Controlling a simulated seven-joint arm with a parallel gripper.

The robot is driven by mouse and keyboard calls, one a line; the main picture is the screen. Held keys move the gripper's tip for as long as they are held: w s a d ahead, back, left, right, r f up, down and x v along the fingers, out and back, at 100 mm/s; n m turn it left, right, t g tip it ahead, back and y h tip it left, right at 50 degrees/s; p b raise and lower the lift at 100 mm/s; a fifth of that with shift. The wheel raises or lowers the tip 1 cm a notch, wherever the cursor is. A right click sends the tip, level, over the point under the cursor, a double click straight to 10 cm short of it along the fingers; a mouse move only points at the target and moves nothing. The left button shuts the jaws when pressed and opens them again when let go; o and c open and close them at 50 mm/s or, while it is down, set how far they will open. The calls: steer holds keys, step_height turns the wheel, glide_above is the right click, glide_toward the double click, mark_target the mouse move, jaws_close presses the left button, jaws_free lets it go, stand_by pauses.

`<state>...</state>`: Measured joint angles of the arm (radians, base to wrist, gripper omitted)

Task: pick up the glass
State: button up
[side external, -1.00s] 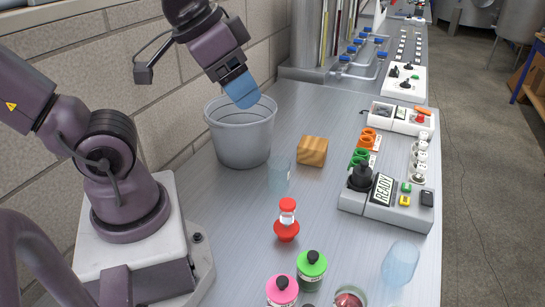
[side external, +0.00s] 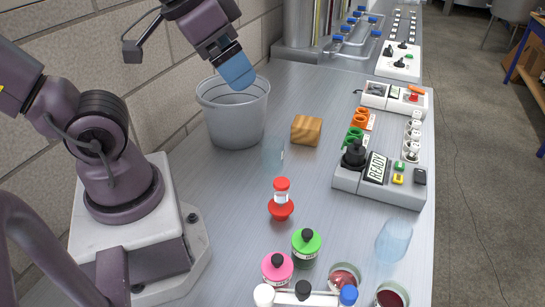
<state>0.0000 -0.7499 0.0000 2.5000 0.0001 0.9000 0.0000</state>
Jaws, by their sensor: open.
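Two clear bluish glasses show. One faint glass (side external: 272,153) stands on the bench between the bucket and the wooden block. The other glass (side external: 394,240) is at the right edge of the bench, in front of the control box; it looks slanted, and I cannot tell whether it stands upright. My gripper (side external: 238,74), with blue fingers, is open and empty. It appears in front of or above the bucket's rim, up and left of the faint glass and apart from both glasses.
A grey bucket (side external: 234,118) stands by the wall. A wooden block (side external: 306,130), a red-capped item (side external: 281,200), green (side external: 306,245) and pink (side external: 277,269) bottles, and red-filled dishes (side external: 391,296) stand around. The READY control box (side external: 370,180) is at right.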

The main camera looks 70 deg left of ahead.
steer(key=w+a+f+m+g+y, duration=0.1)
steer(key=a+f+m+g+y, duration=0.1)
steer(key=a+f+g+y, duration=0.45)
steer(key=m+t+y, duration=0.7)
steer(key=m+y, duration=0.4)
steer(key=m, duration=0.5)
glide_above(266, 158)
steer(key=s, duration=0.2)
step_height(266, 158, down, 17)
steer(key=f+m+t+h, duration=0.1)
steer(key=f+m+t, duration=0.1)
steer(key=m, duration=0.1)
steer(key=f+m+t+h, duration=0.2)
steer(key=f+m+t, duration=0.1)
steer(key=d+f+m+t+h, duration=0.1)
steer(key=f+m+t+h, duration=0.1)
steer(key=m, duration=0.1)
steer(key=shift+w+d+f+m+t+h, duration=0.1)
steer(key=shift+w+f+m+t+h, duration=0.05)
steer(key=shift+w+m+t+h, duration=0.15)
steer(key=shift+f+m+t+h, duration=0.35)
steer(key=shift+f+m+h, duration=0.2)
steer(key=shift+f+m, duration=0.05)
steer(key=shift+x, duration=2.5)
steer(key=c, duration=1)
